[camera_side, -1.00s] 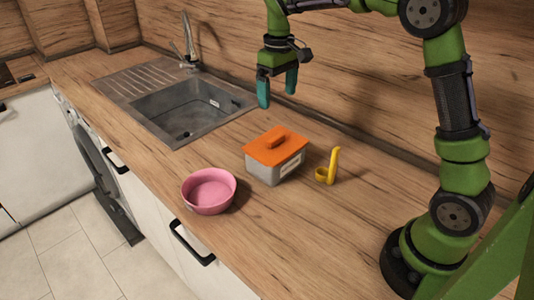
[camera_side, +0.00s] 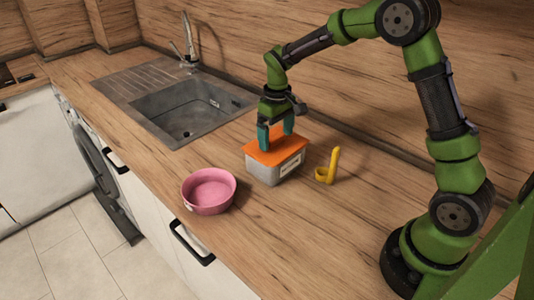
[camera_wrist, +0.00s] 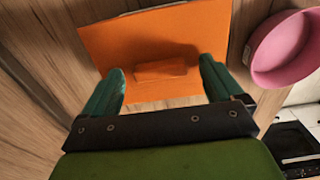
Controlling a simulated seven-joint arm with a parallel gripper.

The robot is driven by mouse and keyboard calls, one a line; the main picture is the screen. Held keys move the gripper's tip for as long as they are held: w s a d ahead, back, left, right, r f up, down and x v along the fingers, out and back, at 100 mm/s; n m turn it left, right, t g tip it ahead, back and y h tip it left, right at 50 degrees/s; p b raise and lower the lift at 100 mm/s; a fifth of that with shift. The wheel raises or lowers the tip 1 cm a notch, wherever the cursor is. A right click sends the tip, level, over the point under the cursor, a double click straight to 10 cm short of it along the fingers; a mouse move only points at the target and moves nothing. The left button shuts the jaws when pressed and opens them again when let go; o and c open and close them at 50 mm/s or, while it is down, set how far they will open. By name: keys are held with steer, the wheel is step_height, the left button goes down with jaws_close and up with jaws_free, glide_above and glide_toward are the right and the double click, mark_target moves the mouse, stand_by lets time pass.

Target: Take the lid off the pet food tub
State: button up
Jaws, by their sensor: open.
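The pet food tub (camera_side: 264,174) is a grey box with a pale label, standing upright on the counter. Its flat orange lid (camera_side: 259,152) is seated on top and also fills much of the wrist view (camera_wrist: 150,37). A raised orange handle (camera_wrist: 161,70) sits in the middle of the lid; in the side view my fingers hide it. My gripper (camera_side: 276,142) is open just above the lid, pointing down. In the wrist view its teal fingertips (camera_wrist: 160,72) are on either side of the handle, with a gap at each side.
A pink bowl (camera_side: 209,191) stands left of the tub near the counter's front edge. A yellow scoop (camera_side: 328,168) stands close to the tub's right. The sink (camera_side: 186,112) lies behind left. The counter front right is clear.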

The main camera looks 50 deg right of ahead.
steer(key=shift+c, duration=0.2)
steer(key=c, duration=1.1)
